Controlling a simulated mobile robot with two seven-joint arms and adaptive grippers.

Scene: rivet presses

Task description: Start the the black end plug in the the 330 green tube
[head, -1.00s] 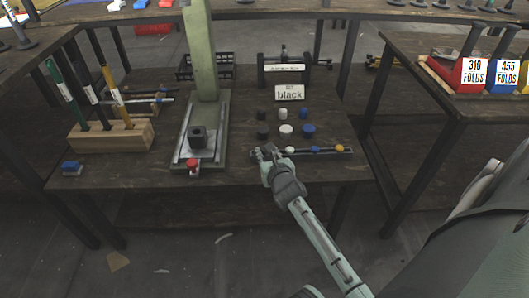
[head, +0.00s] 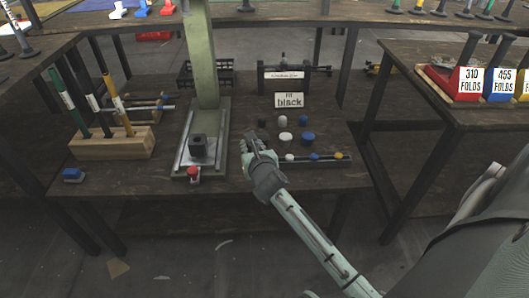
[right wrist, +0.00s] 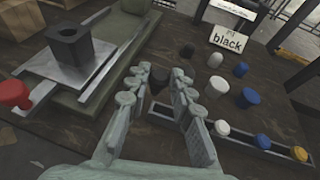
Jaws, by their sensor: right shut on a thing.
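My right gripper (head: 256,145) is over the left side of the plug area on the bench. In the right wrist view, its fingers (right wrist: 160,80) are closed around a black end plug (right wrist: 158,76), with the plug between the fingertips. I cannot tell whether the plug is clear of the bench. A dark green tube (head: 66,93) with a white label stands tilted in a wooden block (head: 112,146) at the left; its number is not legible. My left gripper is not in view.
A press with a green column (head: 202,50) and dark square block (head: 198,146) stands between tubes and plugs. Another black plug (right wrist: 187,50), white and blue plugs (head: 307,136) and a low rack (head: 330,158) are nearby. A sign (head: 289,100) reads "black". A red knob (head: 193,172) fronts the press.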

